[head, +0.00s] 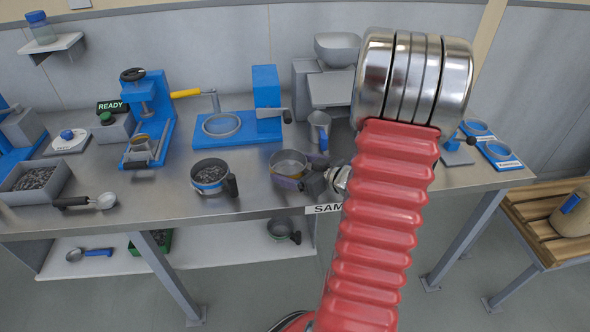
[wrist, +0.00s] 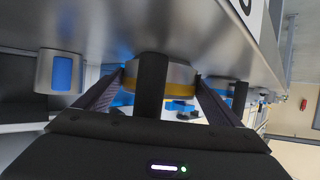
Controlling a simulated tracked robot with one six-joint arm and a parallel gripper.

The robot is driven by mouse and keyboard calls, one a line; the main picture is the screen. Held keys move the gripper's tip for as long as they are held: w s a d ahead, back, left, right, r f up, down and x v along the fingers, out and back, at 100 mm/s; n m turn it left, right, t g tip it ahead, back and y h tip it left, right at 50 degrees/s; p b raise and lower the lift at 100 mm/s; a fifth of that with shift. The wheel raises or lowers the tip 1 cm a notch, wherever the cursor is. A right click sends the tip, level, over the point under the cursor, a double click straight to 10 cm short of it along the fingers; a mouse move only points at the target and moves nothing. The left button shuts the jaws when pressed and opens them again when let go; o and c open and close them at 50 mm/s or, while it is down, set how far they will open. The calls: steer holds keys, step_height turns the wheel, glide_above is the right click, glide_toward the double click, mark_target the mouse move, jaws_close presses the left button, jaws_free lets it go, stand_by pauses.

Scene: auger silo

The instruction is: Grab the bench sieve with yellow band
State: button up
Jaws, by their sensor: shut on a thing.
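The bench sieve with the yellow band (wrist: 178,78) is a round metal pan with a dark handle that points back toward my wrist camera. In the head view the sieve (head: 290,160) is at the bench's front edge, just left of my red arm. My gripper (wrist: 160,82) has its two dark fingers on either side of the sieve, with the handle between them, and is shut on it. In the head view my gripper (head: 296,178) is partly hidden by the arm. I cannot tell whether the sieve still touches the bench.
A sieve with a blue band (head: 210,178) stands to the left on the bench (head: 150,213). A metal cup (head: 319,128) is close behind the held sieve. A blue clamp stand (head: 152,110) and a blue press (head: 266,95) stand farther back. Another sieve (head: 283,230) is on the lower shelf.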

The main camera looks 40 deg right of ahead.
step_height(320, 180, up, 10)
stand_by(0.6)
stand_by(0.6)
